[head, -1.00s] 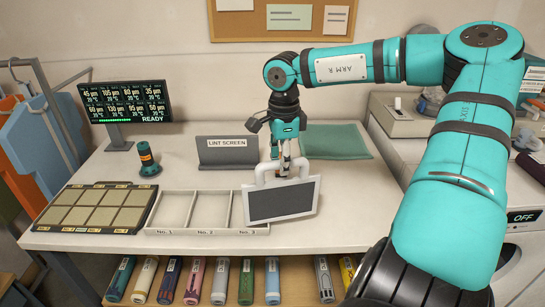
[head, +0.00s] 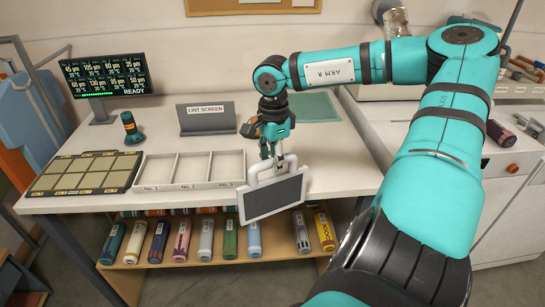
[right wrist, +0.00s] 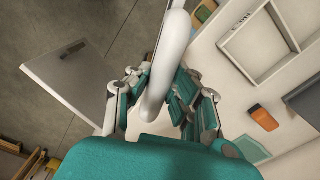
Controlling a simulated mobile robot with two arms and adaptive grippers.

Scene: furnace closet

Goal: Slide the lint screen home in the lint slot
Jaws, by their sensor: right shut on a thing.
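The lint screen (head: 273,196) is a white frame with a dark panel and a looped handle at its top. My right gripper (head: 271,152) is shut on that handle, and the screen hangs tilted in front of the worktable's front edge. My left gripper is out of view.
Several coloured cylinders lie on the shelf (head: 170,255) below. A white appliance (head: 500,205) stands at the right.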

